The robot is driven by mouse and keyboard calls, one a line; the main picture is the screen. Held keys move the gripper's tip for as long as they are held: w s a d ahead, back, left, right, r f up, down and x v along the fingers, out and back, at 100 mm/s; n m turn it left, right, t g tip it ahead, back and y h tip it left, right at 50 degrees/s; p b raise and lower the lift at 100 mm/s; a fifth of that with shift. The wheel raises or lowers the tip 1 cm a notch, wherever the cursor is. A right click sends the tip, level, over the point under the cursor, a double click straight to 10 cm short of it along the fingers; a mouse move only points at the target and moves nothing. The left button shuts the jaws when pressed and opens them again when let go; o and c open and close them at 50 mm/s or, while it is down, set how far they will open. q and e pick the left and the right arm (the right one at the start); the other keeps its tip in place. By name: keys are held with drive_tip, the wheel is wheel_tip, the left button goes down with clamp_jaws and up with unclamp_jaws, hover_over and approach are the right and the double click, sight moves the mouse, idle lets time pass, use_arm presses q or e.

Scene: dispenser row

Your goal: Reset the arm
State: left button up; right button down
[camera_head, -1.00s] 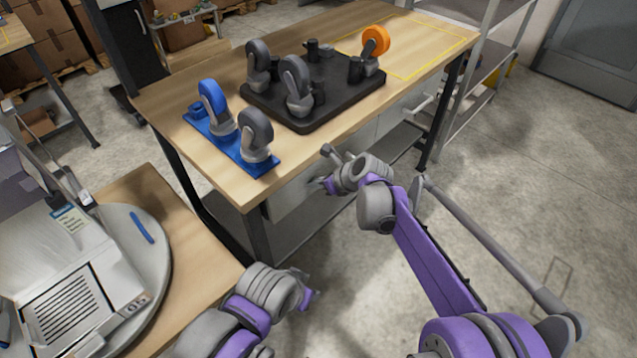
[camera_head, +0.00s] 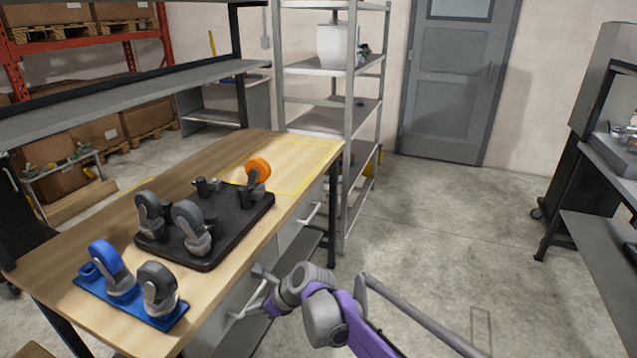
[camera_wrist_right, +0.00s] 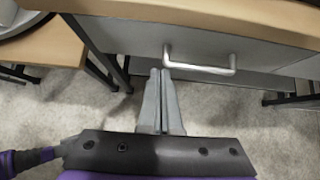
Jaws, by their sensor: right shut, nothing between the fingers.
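My right gripper (camera_head: 262,274) is low in the head view, in front of the long side of the wooden workbench (camera_head: 240,272). Its arm comes in from the bottom. In the right wrist view the two grey fingers (camera_wrist_right: 161,76) are pressed together with nothing between them. They point at a drawer front with a metal handle (camera_wrist_right: 200,68); I cannot tell the exact gap. My left gripper does not show in the head view.
On the bench lie a black tray (camera_head: 182,260) with grey casters (camera_head: 192,228) and an orange-wheeled caster (camera_head: 258,170), and a blue plate (camera_head: 135,315) with casters. A metal shelf (camera_head: 335,118) stands behind. Floor (camera_head: 450,230) is clear to the right.

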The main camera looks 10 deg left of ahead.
drive_tip(key=s+d+r+n+t+h+p, duration=0.1)
drive_tip(key=s+d+r+n, duration=0.15)
drive_tip(key=d, duration=0.55)
drive_tip(key=s+d+r+n+t+h+p, duration=0.15)
drive_tip(key=s+d+n, duration=0.25)
drive_tip(key=d, duration=0.4)
drive_tip(key=s+d+r+n+h+p, duration=0.1)
drive_tip(key=s+d+r+n+h, duration=0.2)
drive_tip(key=d, duration=0.6)
drive_tip(key=s+d+f+n+h+p, duration=0.3)
drive_tip(key=s+d+n, duration=0.8)
drive_tip(key=s+d, duration=0.4)
drive_tip(key=shift+s+f+t, duration=0.15)
drive_tip(key=shift+s+t, duration=0.2)
drive_tip(key=shift+s, duration=0.2)
